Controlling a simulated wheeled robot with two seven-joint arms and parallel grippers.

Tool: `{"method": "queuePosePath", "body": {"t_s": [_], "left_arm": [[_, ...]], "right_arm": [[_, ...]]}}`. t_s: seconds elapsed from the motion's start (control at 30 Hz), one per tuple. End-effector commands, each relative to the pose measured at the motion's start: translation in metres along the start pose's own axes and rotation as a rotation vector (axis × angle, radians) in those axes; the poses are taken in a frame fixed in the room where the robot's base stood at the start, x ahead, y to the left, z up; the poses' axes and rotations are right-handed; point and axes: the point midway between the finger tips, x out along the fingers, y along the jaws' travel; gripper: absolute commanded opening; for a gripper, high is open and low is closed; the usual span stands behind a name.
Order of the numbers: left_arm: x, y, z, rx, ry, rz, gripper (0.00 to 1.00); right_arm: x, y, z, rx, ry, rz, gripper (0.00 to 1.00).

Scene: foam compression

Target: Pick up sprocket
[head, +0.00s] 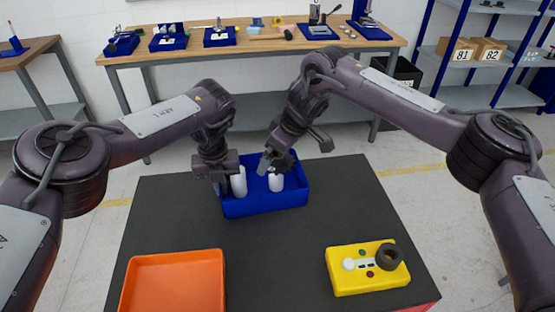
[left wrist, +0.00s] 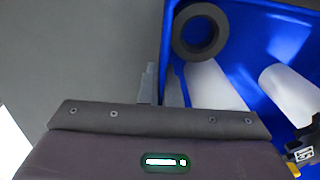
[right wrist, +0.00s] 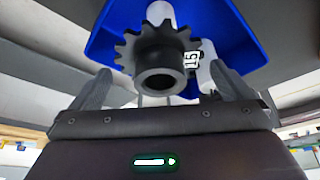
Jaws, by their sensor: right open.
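The sprocket (right wrist: 157,62) is a dark toothed wheel with a round hub. In the right wrist view it lies between the two spread fingers of my right gripper (head: 268,162), with gaps to both fingers. It sits over the blue bin (head: 265,208), close to a white cylinder (head: 275,182). In the head view my right gripper and arm hide most of the sprocket. My left gripper (left wrist: 158,80) is at the bin's left wall, its fingers close together on either side of the wall. A second white cylinder (head: 239,182) stands beside it in the bin.
A dark ring (left wrist: 200,32) shows inside the bin in the left wrist view. On the black table are an orange tray (head: 175,258) at front left and a yellow box (head: 365,280) with a dark ring on it at front right. The table's middle front is clear.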

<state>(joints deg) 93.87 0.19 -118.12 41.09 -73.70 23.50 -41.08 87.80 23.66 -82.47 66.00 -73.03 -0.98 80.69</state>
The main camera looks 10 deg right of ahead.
Motion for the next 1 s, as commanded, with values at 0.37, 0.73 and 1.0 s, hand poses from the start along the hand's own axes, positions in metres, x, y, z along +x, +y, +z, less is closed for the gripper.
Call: {"method": "queuePosePath", "body": {"t_s": [0.37, 0.73, 1.0], "left_arm": [[-0.001, 0.0, 0.0, 0.0, -0.001, -0.001, 0.0], [-0.001, -0.001, 0.0, 0.0, -0.001, -0.001, 0.0], [-0.001, 0.0, 0.0, 0.0, -0.001, -0.001, 0.0]], "right_arm": [[-0.001, 0.0, 0.0, 0.0, 0.0, 0.0, 0.74], [-0.002, 0.0, -0.001, 0.0, 0.002, 0.001, 0.44], [-0.03, 0.001, -0.014, 0.0, 0.006, 0.002, 0.44]]}}
